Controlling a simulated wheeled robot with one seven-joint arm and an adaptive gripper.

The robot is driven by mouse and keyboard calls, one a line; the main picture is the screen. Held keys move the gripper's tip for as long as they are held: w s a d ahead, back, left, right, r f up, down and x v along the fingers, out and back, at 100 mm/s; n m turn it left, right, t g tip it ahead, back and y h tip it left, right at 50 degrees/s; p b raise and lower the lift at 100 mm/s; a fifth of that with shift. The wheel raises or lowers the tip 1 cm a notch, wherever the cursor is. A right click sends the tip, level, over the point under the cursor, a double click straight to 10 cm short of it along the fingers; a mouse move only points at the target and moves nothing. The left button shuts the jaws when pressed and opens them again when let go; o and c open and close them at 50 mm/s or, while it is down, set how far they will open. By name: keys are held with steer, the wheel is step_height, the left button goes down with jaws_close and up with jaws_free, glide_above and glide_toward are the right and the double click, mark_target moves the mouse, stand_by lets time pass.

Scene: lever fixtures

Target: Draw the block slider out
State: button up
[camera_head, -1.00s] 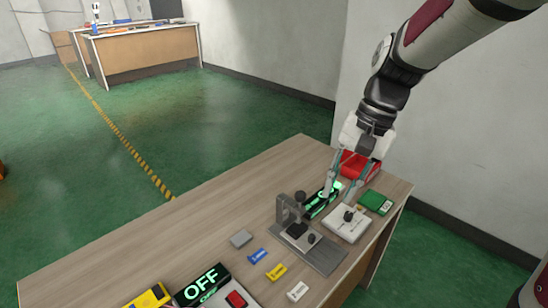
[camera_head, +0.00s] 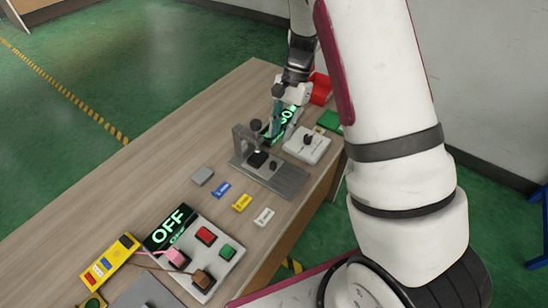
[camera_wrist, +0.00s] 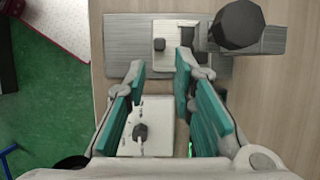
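The block slider fixture is a grey metal base (camera_head: 288,183) with an upright frame (camera_head: 241,143) and a dark block at its foot. From above, the wrist view shows its base plate (camera_wrist: 120,58), a pale slider block with a small dark knob (camera_wrist: 159,44), and a large dark round knob (camera_wrist: 238,25) to the right. My gripper (camera_wrist: 160,66) is open and empty, its teal-padded fingers spread on either side of the line to the small knob. In the head view my gripper (camera_head: 276,122) is beside the fixture's far side, partly hidden; contact cannot be told.
A white box with a dark knob (camera_head: 308,140) stands close behind the fixture, near a lit display (camera_head: 286,117), a green block (camera_head: 330,121) and a red bin (camera_head: 320,88). Small coloured labels (camera_head: 242,202) and a button panel (camera_head: 205,235) lie nearer. The table's left side is clear.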

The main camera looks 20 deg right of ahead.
mark_target(273, 162)
steer(key=x, duration=0.9)
steer(key=shift+s+a+f, duration=0.1)
steer(key=shift+s+f, duration=0.05)
steer(key=shift+f, duration=0.1)
jaws_close()
